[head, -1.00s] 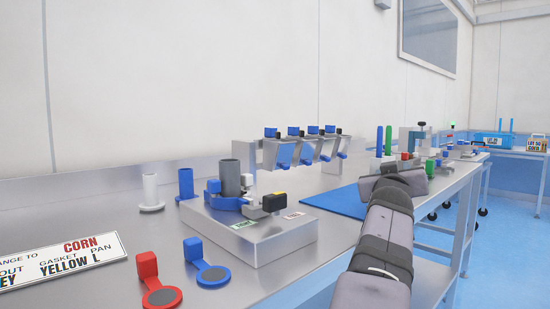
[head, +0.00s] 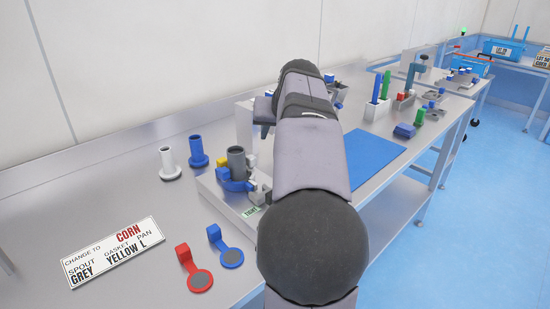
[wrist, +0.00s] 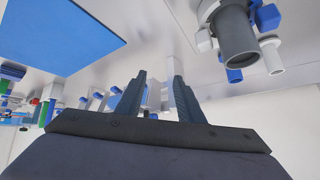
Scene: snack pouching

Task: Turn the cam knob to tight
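The grey fixture block (head: 222,196) stands on the steel table with the grey spout (head: 236,162) upright in a blue clamp (head: 236,184). A green TIGHT label (head: 252,211) shows on the block's top. The black cam knob is hidden behind my arm in the head view, and I cannot make it out in the wrist view. My gripper (wrist: 160,77) has its two fingers apart with nothing held between them. The grey spout also shows in the wrist view (wrist: 238,42), off to the right and clear of the fingers.
A white spout (head: 169,163) and a blue spout (head: 198,152) stand behind the fixture. A red gasket (head: 198,280), a blue gasket (head: 231,257) and the changeover sign (head: 115,250) lie in front and left. The blue mat (head: 372,160) is bare.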

